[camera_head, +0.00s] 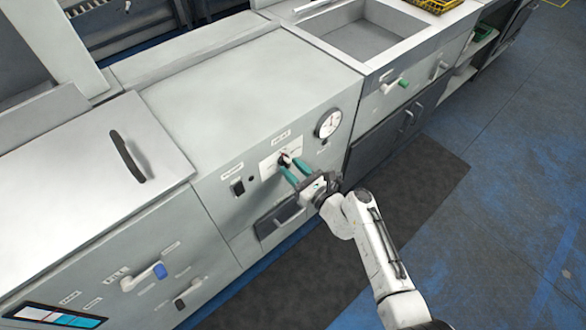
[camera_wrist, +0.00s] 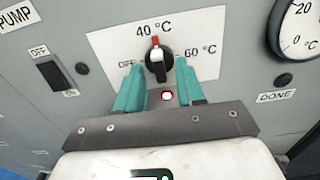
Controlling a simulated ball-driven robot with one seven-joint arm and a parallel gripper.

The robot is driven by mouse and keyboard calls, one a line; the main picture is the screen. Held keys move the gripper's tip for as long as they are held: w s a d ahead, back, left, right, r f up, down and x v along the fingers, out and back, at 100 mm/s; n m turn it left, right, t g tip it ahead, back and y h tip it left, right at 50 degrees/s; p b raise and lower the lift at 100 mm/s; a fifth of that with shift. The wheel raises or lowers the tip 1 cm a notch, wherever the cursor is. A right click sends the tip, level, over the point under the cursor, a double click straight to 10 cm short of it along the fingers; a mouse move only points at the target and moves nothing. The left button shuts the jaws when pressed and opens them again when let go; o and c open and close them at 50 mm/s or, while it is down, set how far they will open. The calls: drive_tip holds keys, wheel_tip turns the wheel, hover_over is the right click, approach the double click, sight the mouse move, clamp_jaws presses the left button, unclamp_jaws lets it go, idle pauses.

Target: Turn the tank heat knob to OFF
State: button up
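The tank heat knob (camera_wrist: 158,64) is black with a red-tipped white pointer, on a white label plate (camera_wrist: 105,44) marked OFF, 40 °C and 60 °C. Its pointer stands upright toward 40 °C; OFF is at the left. In the head view the knob (camera_head: 284,159) sits on the grey front panel, partly hidden by my fingers. My gripper (camera_wrist: 160,82) has its two teal fingers apart, one on each side of the knob's lower part. I cannot tell whether they touch it. My gripper also shows in the head view (camera_head: 289,171), reaching the panel from the lower right.
A pump switch (camera_wrist: 56,76) is left of the plate, with a small black button (camera_wrist: 82,68) beside it. A dial gauge (camera_head: 328,123) and a DONE button (camera_wrist: 283,80) are at the right. A dark recess (camera_head: 279,216) lies below. The floor at right is clear.

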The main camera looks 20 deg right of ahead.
drive_tip(key=shift+w, duration=0.15)
clamp_jaws()
idle(0.4)
